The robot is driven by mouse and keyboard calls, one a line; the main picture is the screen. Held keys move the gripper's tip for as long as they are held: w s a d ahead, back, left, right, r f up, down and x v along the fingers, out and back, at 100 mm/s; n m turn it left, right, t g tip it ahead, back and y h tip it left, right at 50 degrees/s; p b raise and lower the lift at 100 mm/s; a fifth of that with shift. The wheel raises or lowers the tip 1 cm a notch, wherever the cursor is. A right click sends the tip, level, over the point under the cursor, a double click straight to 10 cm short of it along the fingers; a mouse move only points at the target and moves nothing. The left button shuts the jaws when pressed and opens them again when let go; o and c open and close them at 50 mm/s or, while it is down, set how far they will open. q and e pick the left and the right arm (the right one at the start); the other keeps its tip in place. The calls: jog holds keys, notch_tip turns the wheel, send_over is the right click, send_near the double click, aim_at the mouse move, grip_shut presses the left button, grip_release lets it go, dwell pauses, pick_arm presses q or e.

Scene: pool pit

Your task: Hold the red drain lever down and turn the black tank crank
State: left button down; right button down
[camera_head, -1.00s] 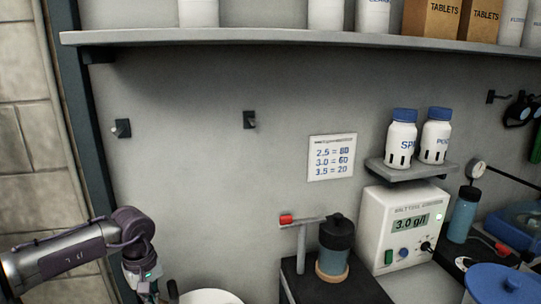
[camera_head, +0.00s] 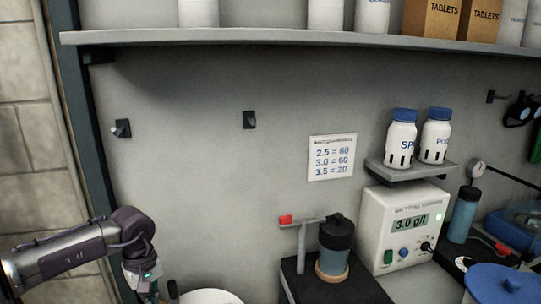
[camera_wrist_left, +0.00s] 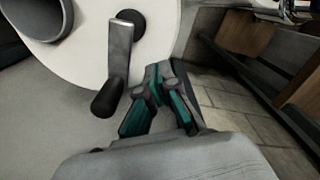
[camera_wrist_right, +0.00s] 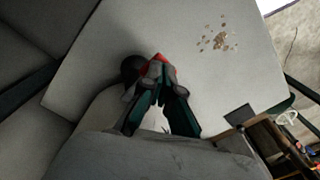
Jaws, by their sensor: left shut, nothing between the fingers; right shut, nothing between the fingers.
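The black tank crank, a grey metal arm (camera_wrist_left: 119,57) with a black grip (camera_wrist_left: 108,98), sits on the white round tank top (camera_wrist_left: 75,50) in the left wrist view. My left gripper (camera_wrist_left: 160,72) is shut and empty, just right of the crank arm; whether it touches is unclear. In the head view it shows at the lower left (camera_head: 145,285), beside the tank's white rim (camera_head: 212,296). In the right wrist view, a red part (camera_wrist_right: 158,58), apparently the drain lever, shows at the tips of my shut right gripper (camera_wrist_right: 158,72). The fingers hide most of it.
In the head view, a grey post with a red-tipped arm (camera_head: 286,219) stands by a dark-capped blue jar (camera_head: 336,247). A white meter (camera_head: 402,230) reads 3.0 g/l. Bottles (camera_head: 401,142) stand on a small shelf. Pale scattered bits (camera_wrist_right: 219,40) lie on the light surface in the right wrist view.

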jog(key=shift+f, duration=0.35)
dwell(0.3)
jog(key=shift+f, duration=0.45)
dwell(0.5)
